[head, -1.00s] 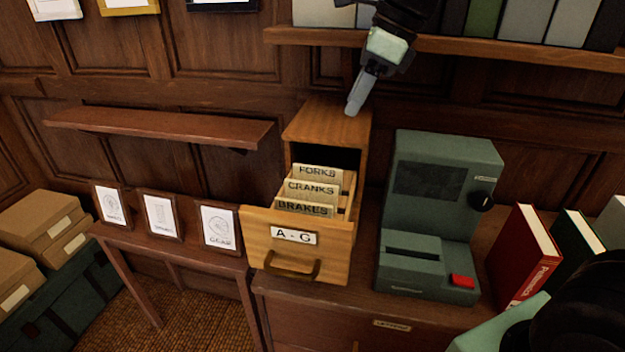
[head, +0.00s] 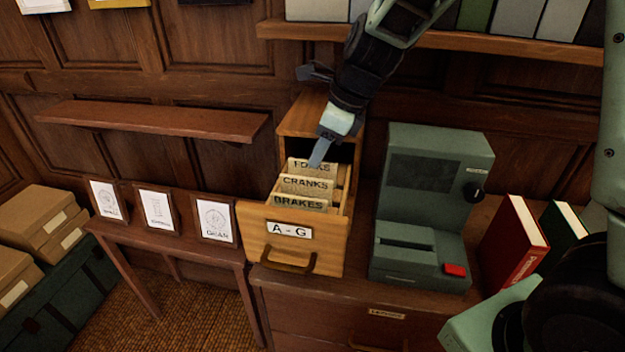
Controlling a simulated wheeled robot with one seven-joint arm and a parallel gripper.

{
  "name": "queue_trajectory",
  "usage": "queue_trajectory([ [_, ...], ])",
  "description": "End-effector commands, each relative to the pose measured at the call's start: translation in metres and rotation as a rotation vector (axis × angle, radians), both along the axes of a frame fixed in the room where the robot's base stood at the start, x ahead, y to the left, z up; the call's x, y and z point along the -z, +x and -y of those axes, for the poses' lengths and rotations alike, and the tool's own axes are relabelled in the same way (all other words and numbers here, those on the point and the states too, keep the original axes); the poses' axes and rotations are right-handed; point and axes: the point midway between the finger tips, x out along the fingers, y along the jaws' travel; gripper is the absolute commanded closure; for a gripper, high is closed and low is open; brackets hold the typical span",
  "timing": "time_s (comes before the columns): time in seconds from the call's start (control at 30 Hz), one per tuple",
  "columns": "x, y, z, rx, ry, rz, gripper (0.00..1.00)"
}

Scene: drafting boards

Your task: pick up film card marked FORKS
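The film card marked FORKS (head: 300,165) stands upright at the back of the open wooden drawer labelled A - G (head: 255,238). The cards marked CRANKS (head: 306,185) and BRAKES (head: 299,203) stand in front of it. My gripper (head: 318,157) points down over the back of the drawer, and its finger covers part of the FORKS label. Only one finger shows clearly, so I cannot tell whether it is open or shut, or whether it touches the card.
A green machine (head: 428,215) with a red button stands right of the drawer, with a red book (head: 513,245) beyond it. A wall shelf (head: 500,47) with binders runs above. Framed drawings (head: 157,210) stand on a low table at left.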

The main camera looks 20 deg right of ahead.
Motion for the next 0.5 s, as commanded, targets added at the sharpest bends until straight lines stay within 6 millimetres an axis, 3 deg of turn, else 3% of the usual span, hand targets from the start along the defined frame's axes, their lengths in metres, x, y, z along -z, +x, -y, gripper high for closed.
queue_trajectory([
  [0.23,0.031,0.009,-0.01,0.001,-0.001,-0.004,0.67],
  [0.5,0.036,0.01,-0.012,0.001,-0.001,-0.001,0.67],
])
